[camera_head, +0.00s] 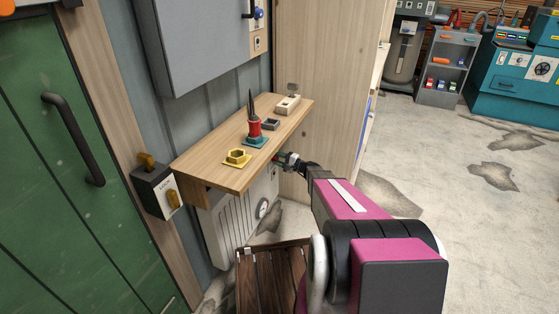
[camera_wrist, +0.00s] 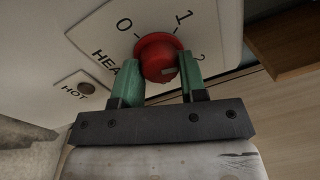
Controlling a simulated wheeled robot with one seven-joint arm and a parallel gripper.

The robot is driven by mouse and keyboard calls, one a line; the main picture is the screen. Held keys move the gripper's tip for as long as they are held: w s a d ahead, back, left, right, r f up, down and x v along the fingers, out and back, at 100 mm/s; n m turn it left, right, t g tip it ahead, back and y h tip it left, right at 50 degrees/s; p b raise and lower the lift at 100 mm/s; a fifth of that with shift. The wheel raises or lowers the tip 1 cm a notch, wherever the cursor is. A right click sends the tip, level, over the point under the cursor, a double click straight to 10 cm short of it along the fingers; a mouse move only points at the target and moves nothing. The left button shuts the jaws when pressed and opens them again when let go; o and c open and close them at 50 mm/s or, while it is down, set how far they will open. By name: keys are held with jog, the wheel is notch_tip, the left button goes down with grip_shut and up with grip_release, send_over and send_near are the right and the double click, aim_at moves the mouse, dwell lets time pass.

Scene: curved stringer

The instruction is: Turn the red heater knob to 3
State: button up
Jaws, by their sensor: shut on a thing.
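The red heater knob (camera_wrist: 157,55) sits on a pale panel in the wrist view. The marks 0 and 1 show above it, and part of a 2 shows to its right. No 3 is visible. A small light mark shows on the knob's lower right face; I cannot tell for sure which number it points to. My gripper (camera_wrist: 158,82) is shut on the knob, with one green finger on each side. In the head view my gripper (camera_head: 281,159) is at the heater (camera_head: 232,222), just under the shelf edge; the knob is not clearly visible there.
A wooden shelf (camera_head: 205,175) overhangs the heater, close above my gripper. It holds a yellow hexagonal piece (camera_head: 237,157), a red-handled tool (camera_head: 254,127) and small blocks. A slatted wooden seat (camera_head: 270,275) stands below. Open floor lies to the right.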

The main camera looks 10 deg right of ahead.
jog(key=m, duration=0.4)
jog(key=shift+s+m+h, duration=0.1)
jog(key=shift+m+h, duration=0.2)
jog(key=shift+m, duration=0.1)
jog(key=m, duration=0.4)
jog(key=shift+m, duration=0.4)
jog(key=m, duration=0.4)
jog(key=shift+m+h, duration=0.3)
jog(key=shift+h, duration=0.1)
jog(key=m, duration=0.4)
jog(key=shift+s+m, duration=0.1)
jog(key=shift+m, duration=0.2)
jog(key=shift+a, duration=0.1)
jog(key=o, duration=0.9)
